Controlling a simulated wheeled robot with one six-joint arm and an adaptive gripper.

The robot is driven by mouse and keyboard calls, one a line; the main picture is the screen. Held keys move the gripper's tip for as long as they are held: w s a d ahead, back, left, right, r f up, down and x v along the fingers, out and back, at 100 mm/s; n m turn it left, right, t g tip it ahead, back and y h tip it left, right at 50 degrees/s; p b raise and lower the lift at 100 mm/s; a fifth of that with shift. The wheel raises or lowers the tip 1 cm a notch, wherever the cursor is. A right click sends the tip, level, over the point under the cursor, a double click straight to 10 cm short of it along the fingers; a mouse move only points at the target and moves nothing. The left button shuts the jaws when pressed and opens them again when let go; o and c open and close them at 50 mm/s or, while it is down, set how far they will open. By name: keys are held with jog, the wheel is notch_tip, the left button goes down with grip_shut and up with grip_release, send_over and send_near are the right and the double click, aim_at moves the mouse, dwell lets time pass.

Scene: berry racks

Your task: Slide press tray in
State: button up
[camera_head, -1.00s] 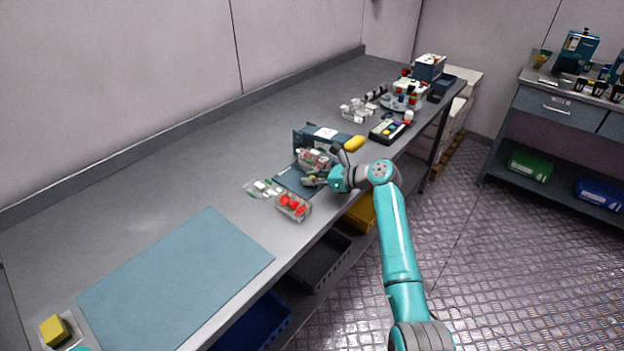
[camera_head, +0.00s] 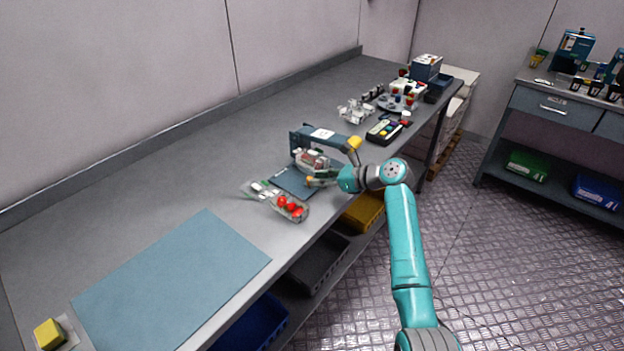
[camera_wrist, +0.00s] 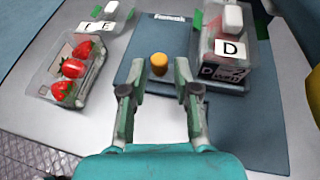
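The press (camera_head: 318,134) is a dark blue frame on the bench with a yellow-ended lever (camera_head: 354,143) at its right. Its flat blue tray (camera_head: 293,183) extends out from the frame. In the wrist view the tray (camera_wrist: 262,120) carries an orange knob (camera_wrist: 159,64) and a clear container labelled D (camera_wrist: 228,75). The container (camera_head: 311,161) sits at the frame in the head view. My gripper (camera_wrist: 157,82) is open, its fingers apart on either side of the knob and a little short of it. I see no contact with the knob.
A clear box of strawberries (camera_wrist: 74,72) lies beside the tray, with a labelled lid (camera_wrist: 99,22) behind it. A blue mat (camera_head: 170,280) covers the near bench. A keypad device (camera_head: 384,130) and bottles stand farther right. Bare bench lies behind the press.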

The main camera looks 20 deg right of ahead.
jog(key=v, duration=0.8)
jog(key=shift+s+d, duration=0.1)
jog(key=shift+s, duration=0.05)
